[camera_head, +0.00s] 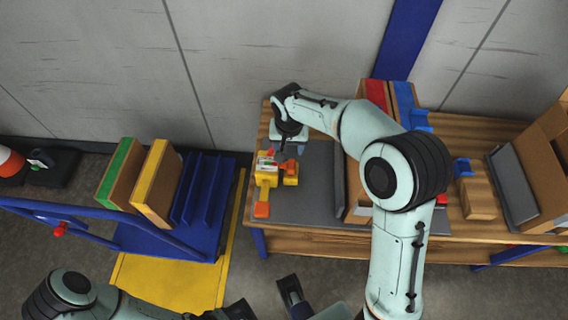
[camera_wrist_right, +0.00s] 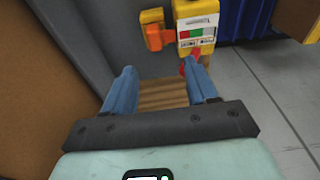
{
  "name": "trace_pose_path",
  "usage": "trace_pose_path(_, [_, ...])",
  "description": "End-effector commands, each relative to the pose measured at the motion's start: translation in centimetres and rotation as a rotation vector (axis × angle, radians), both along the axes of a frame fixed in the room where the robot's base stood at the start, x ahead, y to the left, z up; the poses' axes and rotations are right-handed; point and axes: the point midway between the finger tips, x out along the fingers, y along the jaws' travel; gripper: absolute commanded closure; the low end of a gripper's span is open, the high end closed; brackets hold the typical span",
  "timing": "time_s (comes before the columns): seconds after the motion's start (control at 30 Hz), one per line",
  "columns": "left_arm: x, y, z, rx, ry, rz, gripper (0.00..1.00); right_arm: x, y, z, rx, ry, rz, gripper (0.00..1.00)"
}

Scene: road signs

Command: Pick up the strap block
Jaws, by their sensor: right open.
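A yellow block with orange parts and a small label (camera_head: 266,177) stands on the grey mat at the table's left end; it appears to be the strap block. It also shows at the top of the right wrist view (camera_wrist_right: 192,12), beyond the fingertips. My right gripper (camera_head: 285,153) is just above and behind it, partly hiding it. In the wrist view its two blue fingers (camera_wrist_right: 163,85) are apart, with bare wood and a small red piece visible beyond them. My left arm is low in the head view, its jaws unclear.
A grey upright panel and cardboard box (camera_head: 353,200) stand right of the block. A wooden block (camera_head: 478,198) lies further right. A blue cart (camera_head: 207,195) with green and yellow panels stands left of the table (camera_head: 340,239). A wall is behind.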

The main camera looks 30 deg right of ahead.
Motion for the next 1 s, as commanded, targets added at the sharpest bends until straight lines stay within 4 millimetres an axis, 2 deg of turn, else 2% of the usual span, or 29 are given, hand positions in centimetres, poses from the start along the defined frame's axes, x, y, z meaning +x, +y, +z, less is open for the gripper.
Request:
trace_pose_path(0.07, [0.0, 0.0, -0.4, 0.0, 0.0, 0.0, 0.57, 0.1, -0.4, 0.0, -0.008, -0.003, -0.015, 0.43])
trace_pose_path(0.13, [0.0, 0.0, -0.5, 0.0, -0.002, 0.0, 0.57, 0.2, -0.5, -0.9, -0.011, 0.0, -0.02, 0.43])
trace_pose_path(0.4, [0.3, 0.0, -1.1, 0.001, -0.014, 0.002, 0.57, 0.8, -1.0, -5.9, -0.01, 0.002, -0.017, 0.43])
trace_pose_path(0.73, [0.5, 0.0, -1.4, 0.002, -0.019, 0.004, 0.57, 1.0, -1.3, -8.2, -0.009, 0.001, -0.016, 0.43])
trace_pose_path(1.0, [0.8, 0.0, -2.0, 0.004, -0.029, 0.006, 0.57, 1.2, -1.9, -12.0, -0.007, 0.001, -0.015, 0.43])
